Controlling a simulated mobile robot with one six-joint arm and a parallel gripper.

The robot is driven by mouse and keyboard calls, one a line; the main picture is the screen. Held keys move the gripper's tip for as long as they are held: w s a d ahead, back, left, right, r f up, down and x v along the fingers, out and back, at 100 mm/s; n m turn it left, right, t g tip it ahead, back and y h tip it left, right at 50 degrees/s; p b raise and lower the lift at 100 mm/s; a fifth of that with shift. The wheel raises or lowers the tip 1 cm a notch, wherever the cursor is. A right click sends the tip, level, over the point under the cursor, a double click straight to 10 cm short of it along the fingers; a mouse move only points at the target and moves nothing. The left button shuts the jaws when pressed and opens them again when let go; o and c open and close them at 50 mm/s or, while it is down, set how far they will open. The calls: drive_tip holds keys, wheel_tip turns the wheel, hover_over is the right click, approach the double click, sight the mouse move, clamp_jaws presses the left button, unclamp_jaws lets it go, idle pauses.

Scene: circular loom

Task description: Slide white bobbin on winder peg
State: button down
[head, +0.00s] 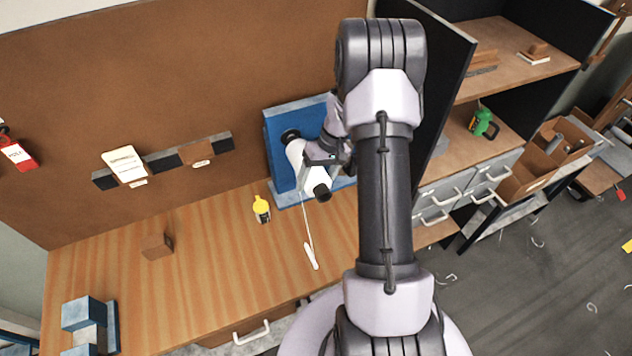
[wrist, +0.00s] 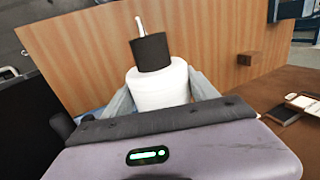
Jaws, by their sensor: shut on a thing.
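The white bobbin (wrist: 160,88) sits between the two grey fingers of my gripper (wrist: 162,92) in the wrist view. Its dark core end (wrist: 151,53) points away from my gripper. In the head view the bobbin (head: 317,180) is tilted in front of the blue winder (head: 277,150), dark end toward the table's front. My gripper (head: 322,158) is shut on it, partly hidden by my own arm. A black round part (head: 290,135) shows on the winder. The peg is not clearly visible, and I cannot tell whether the bobbin is around it.
A thin white cord runs down to a white piece (head: 312,257) on the wooden table (head: 200,250). A yellow bottle (head: 261,208) stands left of the winder. A brown block (head: 156,246) and a blue stand (head: 83,312) are further left. A dark panel (head: 440,90) rises at right.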

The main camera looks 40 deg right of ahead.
drive_tip(key=shift+c, duration=0.8)
unclamp_jaws()
drive_tip(key=shift+w, duration=0.1)
drive_tip(key=w+v, duration=0.1)
drive_tip(key=v, duration=1.6)
drive_tip(key=shift+s+r, duration=0.25)
drive_tip(key=shift+s, duration=0.25)
